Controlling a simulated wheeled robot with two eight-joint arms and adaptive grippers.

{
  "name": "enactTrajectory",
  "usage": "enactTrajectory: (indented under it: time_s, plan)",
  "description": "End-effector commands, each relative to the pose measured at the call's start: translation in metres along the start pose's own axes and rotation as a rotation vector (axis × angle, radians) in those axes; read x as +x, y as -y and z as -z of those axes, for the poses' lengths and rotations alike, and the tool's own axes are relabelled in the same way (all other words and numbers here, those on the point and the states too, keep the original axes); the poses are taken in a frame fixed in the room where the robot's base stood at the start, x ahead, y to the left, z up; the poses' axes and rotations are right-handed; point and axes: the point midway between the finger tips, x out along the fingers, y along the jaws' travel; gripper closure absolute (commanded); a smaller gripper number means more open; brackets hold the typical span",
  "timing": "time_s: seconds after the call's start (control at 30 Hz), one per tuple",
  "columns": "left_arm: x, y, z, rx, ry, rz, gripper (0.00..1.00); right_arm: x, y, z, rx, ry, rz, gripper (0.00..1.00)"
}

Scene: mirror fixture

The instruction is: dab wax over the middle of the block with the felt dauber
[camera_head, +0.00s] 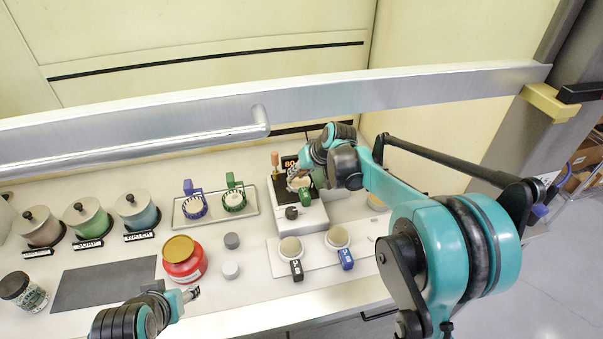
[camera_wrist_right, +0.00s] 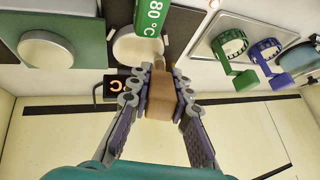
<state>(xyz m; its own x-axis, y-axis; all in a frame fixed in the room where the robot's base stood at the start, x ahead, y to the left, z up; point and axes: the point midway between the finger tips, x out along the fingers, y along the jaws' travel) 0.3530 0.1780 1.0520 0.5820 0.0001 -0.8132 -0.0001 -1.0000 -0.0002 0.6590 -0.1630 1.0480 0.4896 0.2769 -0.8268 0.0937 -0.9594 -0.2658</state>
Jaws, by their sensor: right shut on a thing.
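My right gripper (camera_head: 300,182) is over the white heating station (camera_head: 313,215) at the back middle. In the wrist view the right gripper (camera_wrist_right: 160,85) is shut on a tan, wood-coloured piece (camera_wrist_right: 160,97), which looks like the dauber's handle. Its felt end is hidden. A pale round dish (camera_wrist_right: 138,46) shows just beyond the fingertips, partly behind a green tag (camera_wrist_right: 152,17) reading 80 °C. I cannot single out the block for certain. My left gripper (camera_head: 190,294) is low at the front left, apart from the jar, its fingers too small to judge.
A red jar (camera_head: 184,262) and grey mat (camera_head: 104,284) lie left. Lidded pots (camera_head: 86,218) stand behind them. A tray (camera_head: 242,203) holds blue and green rings. A white board (camera_head: 318,257) carries two round pads. A metal rail (camera_head: 330,100) crosses above the bench.

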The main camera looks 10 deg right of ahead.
Motion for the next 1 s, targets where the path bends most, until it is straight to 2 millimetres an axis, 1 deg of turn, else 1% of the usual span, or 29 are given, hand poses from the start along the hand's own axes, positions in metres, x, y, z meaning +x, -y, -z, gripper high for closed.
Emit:
enactTrajectory:
  time_s: [0.17,0.5,0.77,1.0]
  plan:
    - [0.0,0.0,0.0,0.0,0.0,0.0,0.47,0.001,-0.004,0.003,0.0,0.0,-0.001,1.0]
    - [-0.001,0.0,0.001,0.0,0.0,0.0,0.47,-0.007,-0.032,0.004,0.002,0.0,-0.001,1.0]
    - [-0.002,0.0,0.001,0.0,0.0,0.0,0.47,-0.01,-0.041,0.004,0.0,0.0,-0.001,1.0]
    - [-0.004,0.0,0.003,0.0,0.0,0.0,0.47,-0.018,-0.062,0.006,0.002,0.0,-0.001,1.0]
